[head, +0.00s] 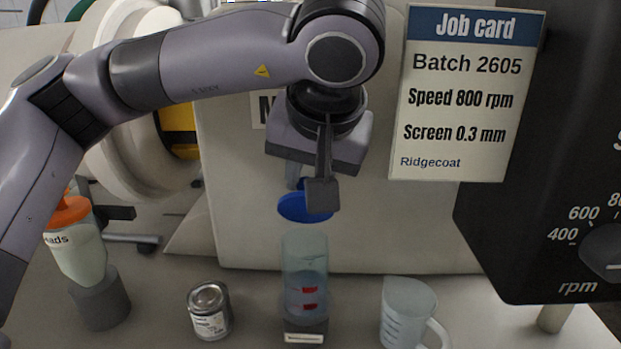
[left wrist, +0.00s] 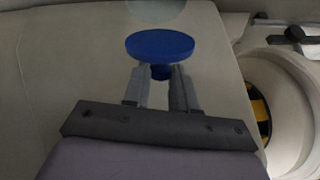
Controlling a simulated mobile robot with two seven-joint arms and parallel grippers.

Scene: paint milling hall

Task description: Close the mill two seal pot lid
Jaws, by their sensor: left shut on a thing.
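The seal pot (head: 305,275) is a clear upright cylinder with red marks, standing on a dark base in the head view. Its blue lid (head: 296,208) is a disc held above the pot's open top, apart from it. A pale round rim shows just beyond the lid there. My right gripper is not in view.
A small tin (head: 209,311) stands left of the pot, and a clear measuring jug (head: 408,313) stands right. A bottle with an orange cap (head: 68,211) is at far left. A job card (head: 455,95) and a dark speed panel (head: 560,180) are at right.

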